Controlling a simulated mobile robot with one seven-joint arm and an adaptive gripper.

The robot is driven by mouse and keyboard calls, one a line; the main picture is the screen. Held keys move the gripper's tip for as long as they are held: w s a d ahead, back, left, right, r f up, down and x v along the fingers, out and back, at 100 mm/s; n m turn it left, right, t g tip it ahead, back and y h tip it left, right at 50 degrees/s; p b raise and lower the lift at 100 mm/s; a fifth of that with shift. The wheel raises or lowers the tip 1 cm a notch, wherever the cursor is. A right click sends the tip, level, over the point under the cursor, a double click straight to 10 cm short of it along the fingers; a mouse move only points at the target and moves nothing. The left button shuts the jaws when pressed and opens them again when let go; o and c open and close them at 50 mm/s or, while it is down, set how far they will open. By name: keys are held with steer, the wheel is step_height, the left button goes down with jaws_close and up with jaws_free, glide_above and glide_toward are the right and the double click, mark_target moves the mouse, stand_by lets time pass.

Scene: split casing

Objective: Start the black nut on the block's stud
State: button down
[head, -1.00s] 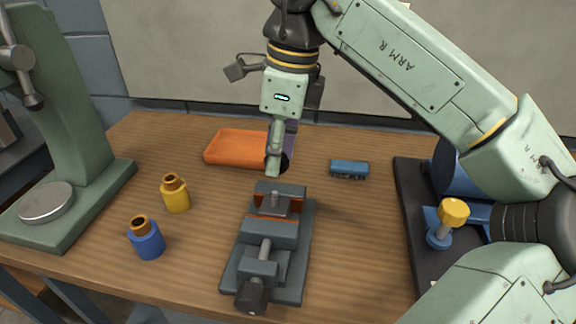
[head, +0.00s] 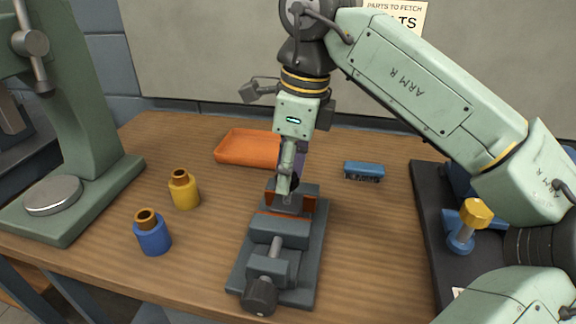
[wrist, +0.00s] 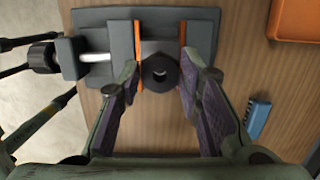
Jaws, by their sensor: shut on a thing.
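The black nut (wrist: 151,70) sits between my fingertips in the wrist view, its hole facing the camera. My gripper (head: 288,184) is shut on it, just above the clamped block. The grey block (head: 291,204) is held in the dark grey vise (head: 277,229) between orange-faced jaws; it also shows behind the nut in the wrist view (wrist: 158,47). In the head view my fingers and the nut hide the block's stud. I cannot tell whether the nut touches the stud or is only above it.
An orange tray (head: 246,148) lies behind the vise, and a small blue block (head: 363,171) lies to the right. A yellow bottle (head: 185,190) and a blue bottle (head: 152,234) stand left. A green press (head: 85,150) fills the left edge. Bare bench surrounds the vise.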

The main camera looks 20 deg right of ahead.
steer(key=shift+f+b, duration=0.45)
steer(key=shift+f, duration=0.1)
stand_by(0.7)
